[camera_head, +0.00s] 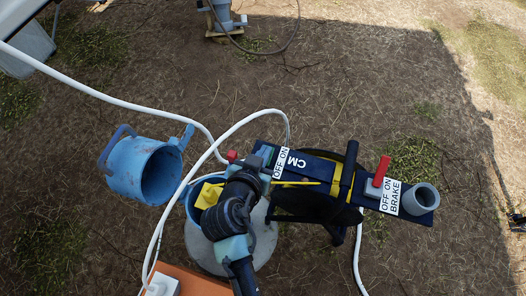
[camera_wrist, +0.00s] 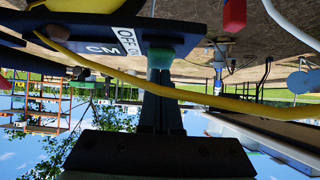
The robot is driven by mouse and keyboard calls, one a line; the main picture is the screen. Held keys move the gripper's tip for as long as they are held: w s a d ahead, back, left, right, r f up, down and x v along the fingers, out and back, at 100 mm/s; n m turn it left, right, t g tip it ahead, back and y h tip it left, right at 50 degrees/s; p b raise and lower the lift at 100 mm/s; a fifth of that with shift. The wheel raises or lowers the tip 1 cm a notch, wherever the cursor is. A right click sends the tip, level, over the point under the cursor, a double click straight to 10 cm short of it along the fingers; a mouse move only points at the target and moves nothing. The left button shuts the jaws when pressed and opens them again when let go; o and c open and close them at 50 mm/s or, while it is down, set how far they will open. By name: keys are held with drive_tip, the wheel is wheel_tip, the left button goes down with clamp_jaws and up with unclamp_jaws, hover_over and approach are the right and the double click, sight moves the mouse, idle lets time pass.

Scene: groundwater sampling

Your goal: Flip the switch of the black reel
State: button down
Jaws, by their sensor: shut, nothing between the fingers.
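The black reel (camera_head: 308,205) stands right of centre in the head view under a dark blue frame (camera_head: 318,166). The frame carries an "OFF ON" label (camera_head: 281,163) at its left and an "OFF ON BRAKE" label (camera_head: 389,197) at its right, beside a red lever (camera_head: 380,172). A red knob (camera_head: 232,156) shows at the frame's left end; a red part (camera_wrist: 234,14) also shows in the wrist view. My gripper (camera_wrist: 161,58) is shut and empty. Its greenish tips are at the frame beside the left label; contact is unclear. The switch by that label is not clearly visible.
A yellow strip (camera_wrist: 200,97) crosses before my fingers in the wrist view. A white hose (camera_head: 235,128) loops past the frame. A grey cup (camera_head: 420,198) sits at the frame's right end.

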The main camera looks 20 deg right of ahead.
drive_tip(key=shift+r+p, duration=0.15)
drive_tip(key=shift+p, duration=0.35)
drive_tip(key=shift+w+d+p, duration=0.1)
drive_tip(key=shift+p, duration=0.5)
drive_tip(key=shift+f+g, duration=0.3)
drive_tip(key=shift+f, duration=0.1)
drive_tip(key=shift+w+d+r, duration=0.3)
drive_tip(key=shift+w+d, duration=0.15)
drive_tip(key=shift+w, duration=0.2)
